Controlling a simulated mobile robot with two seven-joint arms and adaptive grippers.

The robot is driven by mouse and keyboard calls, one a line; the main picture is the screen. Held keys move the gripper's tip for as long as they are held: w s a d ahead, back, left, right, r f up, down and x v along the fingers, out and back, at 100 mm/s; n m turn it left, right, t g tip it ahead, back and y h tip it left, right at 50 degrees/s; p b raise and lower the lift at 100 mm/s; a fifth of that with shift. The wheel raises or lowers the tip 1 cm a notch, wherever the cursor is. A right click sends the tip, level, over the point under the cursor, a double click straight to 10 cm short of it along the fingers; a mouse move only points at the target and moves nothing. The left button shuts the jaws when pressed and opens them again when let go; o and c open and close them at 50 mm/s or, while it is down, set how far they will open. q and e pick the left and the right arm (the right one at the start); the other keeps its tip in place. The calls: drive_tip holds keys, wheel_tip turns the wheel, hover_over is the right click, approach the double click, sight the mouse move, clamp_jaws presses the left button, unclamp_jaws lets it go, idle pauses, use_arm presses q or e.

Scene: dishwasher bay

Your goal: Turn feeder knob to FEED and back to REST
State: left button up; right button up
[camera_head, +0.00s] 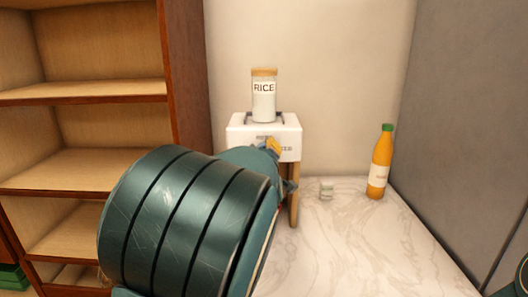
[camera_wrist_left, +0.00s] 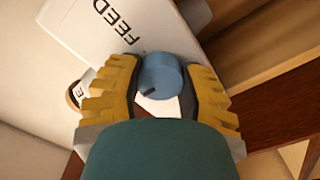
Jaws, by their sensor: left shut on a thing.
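The feeder (camera_head: 240,130) is a white box on wooden legs in the middle of the head view, with a labelled jar of rice (camera_head: 264,100) upright on top. My left gripper (camera_head: 274,147) is at its front, and my arm hides the knob there. In the left wrist view the blue knob (camera_wrist_left: 160,72) sits between the yellow fingers of my left gripper (camera_wrist_left: 162,78), which is shut on it. A dark mark shows on the knob. The word FEED on the white feeder face (camera_wrist_left: 142,22) is readable beside it. My right gripper is not in view.
An orange bottle with a green cap (camera_head: 380,165) stands on the marble counter (camera_head: 350,240) to the right. A wooden shelf unit (camera_head: 85,95) stands at left, a grey wall (camera_head: 465,110) at right. The counter front is clear.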

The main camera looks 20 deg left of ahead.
use_arm(q)
drive_tip(key=m+p, duration=0.3)
drive_tip(key=m, duration=0.2)
drive_tip(key=shift+r, duration=0.2)
drive_tip(key=m+p, duration=0.4)
drive_tip(key=m, duration=0.2)
drive_tip(key=m+p, duration=0.1)
drive_tip(key=m, duration=0.3)
drive_tip(key=shift+p, duration=0.4)
drive_tip(key=shift+m+p, duration=0.55)
drive_tip(key=shift+m, duration=0.75)
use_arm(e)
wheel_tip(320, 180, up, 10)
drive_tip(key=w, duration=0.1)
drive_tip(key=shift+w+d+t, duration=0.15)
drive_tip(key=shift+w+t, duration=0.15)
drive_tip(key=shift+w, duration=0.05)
use_arm(q)
drive_tip(key=o, duration=1.2)
drive_tip(key=shift+f, duration=0.1)
